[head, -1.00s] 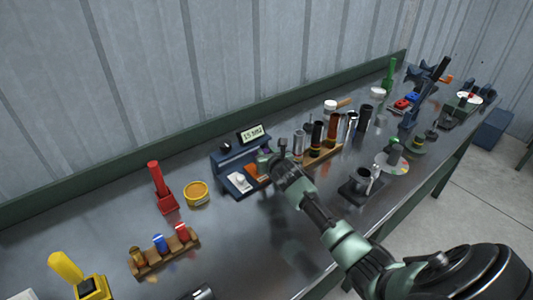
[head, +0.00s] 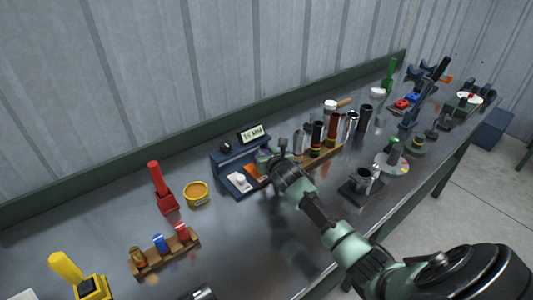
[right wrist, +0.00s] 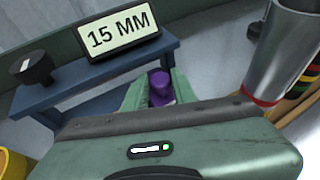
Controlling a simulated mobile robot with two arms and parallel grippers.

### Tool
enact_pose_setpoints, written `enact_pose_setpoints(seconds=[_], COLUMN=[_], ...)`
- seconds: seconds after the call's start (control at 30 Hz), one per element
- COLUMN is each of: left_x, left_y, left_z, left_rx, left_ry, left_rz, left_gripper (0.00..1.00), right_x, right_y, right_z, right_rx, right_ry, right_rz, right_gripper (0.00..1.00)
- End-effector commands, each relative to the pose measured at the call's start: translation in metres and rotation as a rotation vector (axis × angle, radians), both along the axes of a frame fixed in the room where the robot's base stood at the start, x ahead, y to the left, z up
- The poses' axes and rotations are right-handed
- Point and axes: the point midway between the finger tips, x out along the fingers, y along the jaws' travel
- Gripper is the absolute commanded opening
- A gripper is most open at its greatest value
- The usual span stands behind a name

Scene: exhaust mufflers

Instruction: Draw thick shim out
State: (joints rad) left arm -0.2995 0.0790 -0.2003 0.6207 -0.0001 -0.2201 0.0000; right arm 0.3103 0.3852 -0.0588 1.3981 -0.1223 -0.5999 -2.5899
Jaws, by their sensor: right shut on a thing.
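A blue stand (head: 222,163) carries a sign (head: 250,133) reading 15 MM, which is clear in the right wrist view (right wrist: 119,30). A white piece (head: 239,180) and an orange-brown piece (head: 254,170) sit at its lower front. My right gripper (right wrist: 159,92) is shut on a purple knob (right wrist: 159,82) at the stand's right side; in the head view the wrist largely hides it. Whether the knob belongs to the thick shim cannot be told. My left gripper is not in view.
A wooden rack of upright tubes (head: 322,153) stands close to the right of my gripper; one tube (right wrist: 285,50) looms in the wrist view. A yellow tin (head: 196,194) and red clamp (head: 162,190) stand left.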

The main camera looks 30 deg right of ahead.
Motion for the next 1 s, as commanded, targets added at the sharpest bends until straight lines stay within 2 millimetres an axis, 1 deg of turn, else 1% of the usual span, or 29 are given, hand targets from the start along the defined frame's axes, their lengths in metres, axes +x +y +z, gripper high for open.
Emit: enact_pose_setpoints(seconds=[0.43,0.53,0.6,0.73,0.83,1.0], left_x=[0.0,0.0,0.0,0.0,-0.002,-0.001], left_y=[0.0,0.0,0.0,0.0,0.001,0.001], left_z=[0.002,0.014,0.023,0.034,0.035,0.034], left_rx=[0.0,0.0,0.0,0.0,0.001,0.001], left_ry=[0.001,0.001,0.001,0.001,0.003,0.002], left_rz=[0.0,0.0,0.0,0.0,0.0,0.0], left_gripper=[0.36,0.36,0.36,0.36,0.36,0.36], right_x=[-0.002,-0.013,-0.026,-0.043,-0.049,-0.05], right_y=[0.0,-0.002,-0.004,-0.004,-0.004,-0.004], right_z=[0.001,0.003,0.004,0.003,0.001,-0.001], right_rx=[-0.001,-0.003,-0.005,-0.005,-0.001,0.001], right_ry=[0.0,0.002,0.004,0.004,0.002,0.002], right_rz=[0.001,-0.001,-0.002,0.0,0.001,0.0], right_gripper=[0.0,0.0,0.0,0.0,0.0,0.0])
